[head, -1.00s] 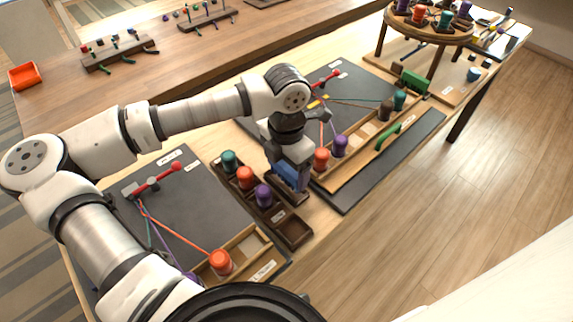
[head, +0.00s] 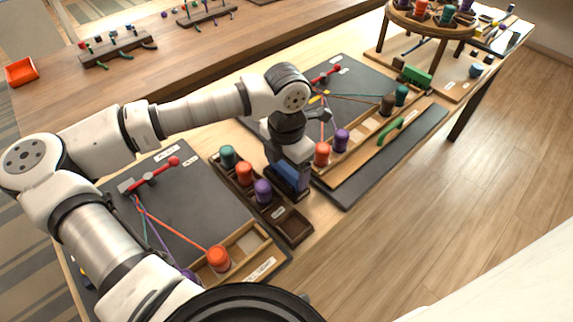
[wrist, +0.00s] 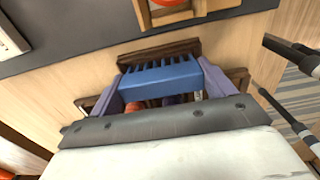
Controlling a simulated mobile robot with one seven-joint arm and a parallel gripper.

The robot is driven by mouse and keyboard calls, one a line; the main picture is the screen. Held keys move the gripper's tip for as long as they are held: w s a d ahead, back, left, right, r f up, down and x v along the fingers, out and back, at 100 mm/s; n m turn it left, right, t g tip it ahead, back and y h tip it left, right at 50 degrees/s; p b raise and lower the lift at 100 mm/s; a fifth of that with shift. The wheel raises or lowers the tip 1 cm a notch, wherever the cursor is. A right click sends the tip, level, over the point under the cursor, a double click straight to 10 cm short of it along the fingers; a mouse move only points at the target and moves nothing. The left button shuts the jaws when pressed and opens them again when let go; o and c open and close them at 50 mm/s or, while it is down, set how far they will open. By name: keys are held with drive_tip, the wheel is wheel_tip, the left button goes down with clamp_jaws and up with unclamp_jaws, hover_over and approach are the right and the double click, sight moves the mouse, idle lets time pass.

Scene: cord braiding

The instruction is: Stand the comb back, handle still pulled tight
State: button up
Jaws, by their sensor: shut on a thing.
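My gripper (head: 289,186) is shut on the blue comb (wrist: 160,80); its two purple-grey fingers hold the comb's ends in the wrist view. Comb and stand look very close or touching; I cannot tell how far the comb is seated. In the head view the comb (head: 288,179) is low beside the bobbin rack, its lower part mostly hidden by my gripper. A green handle (head: 390,133) lies along the right board's wooden rail. A red lever handle (head: 325,75) is at that board's far end, with cords running from its area.
The dark bobbin rack (head: 290,226) with teal, orange and purple bobbins stands just left of my gripper. An orange bobbin (head: 322,153) and a purple one (head: 341,140) sit close on the right. The left board (head: 190,215) carries another set of cords.

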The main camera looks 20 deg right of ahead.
drive_tip(key=shift+f, duration=0.25)
drive_tip(key=o, duration=0.9)
drive_tip(key=shift+r, duration=0.1)
wheel_tip(320, 180, up, 14)
drive_tip(key=b, duration=0.2)
drive_tip(key=shift+s+f, duration=0.15)
drive_tip(key=shift+f, duration=0.05)
